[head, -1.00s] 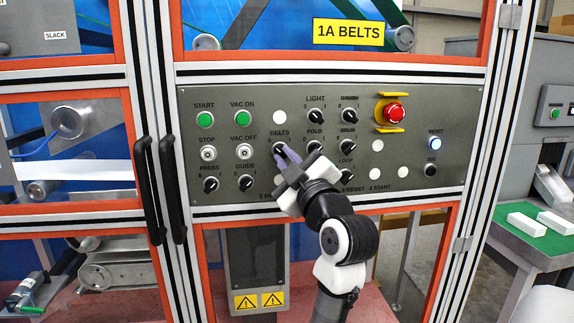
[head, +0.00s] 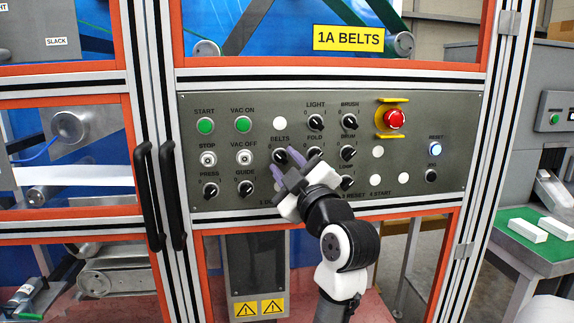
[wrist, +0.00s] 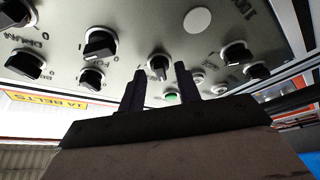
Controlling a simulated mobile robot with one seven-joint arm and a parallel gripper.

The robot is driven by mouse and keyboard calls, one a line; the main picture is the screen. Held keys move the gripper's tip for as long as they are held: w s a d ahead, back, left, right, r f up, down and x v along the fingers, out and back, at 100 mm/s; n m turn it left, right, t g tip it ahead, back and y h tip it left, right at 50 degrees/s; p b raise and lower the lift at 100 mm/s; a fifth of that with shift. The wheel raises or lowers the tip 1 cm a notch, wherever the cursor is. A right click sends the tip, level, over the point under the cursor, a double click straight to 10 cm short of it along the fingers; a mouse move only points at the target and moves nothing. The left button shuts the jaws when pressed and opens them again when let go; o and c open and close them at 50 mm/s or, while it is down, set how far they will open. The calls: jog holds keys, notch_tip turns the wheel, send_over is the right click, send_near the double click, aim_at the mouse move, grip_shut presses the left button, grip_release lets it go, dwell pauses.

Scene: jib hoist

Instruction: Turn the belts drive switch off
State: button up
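The belts drive switch (head: 279,155) is a black rotary knob under the BELTS label on the grey panel. My gripper (head: 283,163) is in front of it, slightly lower, with its two purple-grey fingers spread. In the wrist view the belts switch (wrist: 158,65) shows in the gap between the fingertips, seemingly free of both fingers. There its handle stands at a different angle from the neighbouring knobs. My gripper (wrist: 158,88) is open and holds nothing. The 0 and I marks by this switch are too small or covered to read surely.
The fold (head: 314,146), drum (head: 348,153) and guide (head: 246,188) knobs sit close around. A red emergency stop (head: 393,118) with a yellow guard is at the upper right. Black door handles (head: 143,195) stick out at the left. My arm covers the panel's lower middle.

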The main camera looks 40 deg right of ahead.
jog(key=b+v, duration=0.3)
jog(key=v, duration=1)
jog(key=shift+s+b, duration=0.25)
jog(key=shift+b, duration=0.1)
jog(key=shift+a+f, duration=0.1)
